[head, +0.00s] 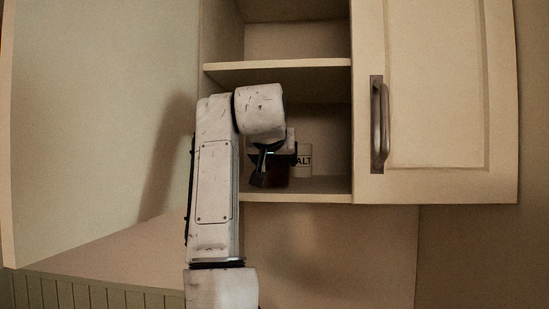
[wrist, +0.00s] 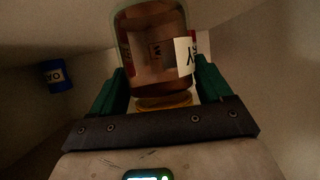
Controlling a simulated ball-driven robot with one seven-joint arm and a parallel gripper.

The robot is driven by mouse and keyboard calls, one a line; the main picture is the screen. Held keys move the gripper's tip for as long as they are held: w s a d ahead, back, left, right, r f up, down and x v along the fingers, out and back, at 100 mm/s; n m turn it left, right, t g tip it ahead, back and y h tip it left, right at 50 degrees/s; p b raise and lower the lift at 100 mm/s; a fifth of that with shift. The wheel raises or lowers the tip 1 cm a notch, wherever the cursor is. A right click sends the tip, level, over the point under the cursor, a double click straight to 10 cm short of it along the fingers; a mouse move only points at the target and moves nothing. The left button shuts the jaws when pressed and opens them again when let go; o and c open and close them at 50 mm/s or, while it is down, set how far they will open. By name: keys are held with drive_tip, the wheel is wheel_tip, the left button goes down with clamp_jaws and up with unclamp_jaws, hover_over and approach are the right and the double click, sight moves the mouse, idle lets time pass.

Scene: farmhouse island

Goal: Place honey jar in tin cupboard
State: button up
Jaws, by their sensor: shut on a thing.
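The honey jar (wrist: 150,50), clear with dark amber contents and a white label partly in view, stands between the green fingers of my gripper (wrist: 158,75) in the wrist view. My gripper is shut on it. In the head view my gripper (head: 272,160) reaches into the open tin cupboard (head: 277,66), below its middle shelf board. The dark jar (head: 278,176) shows there just above the lower board (head: 310,197), partly hidden by my gripper. I cannot tell whether its base touches the board.
A white salt tin (head: 304,161) stands close to the right of the jar. A blue labelled tin (wrist: 57,75) shows at the left in the wrist view. The left cupboard door (head: 95,110) is open; the right door (head: 440,90) is shut. The upper shelf looks empty.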

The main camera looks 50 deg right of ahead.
drive_tip(key=shift+f, duration=0.15)
drive_tip(key=o, duration=1.3)
drive_tip(key=shift+o, duration=0.9)
drive_tip(key=shift+f, duration=0.1)
drive_tip(key=v, duration=1.4)
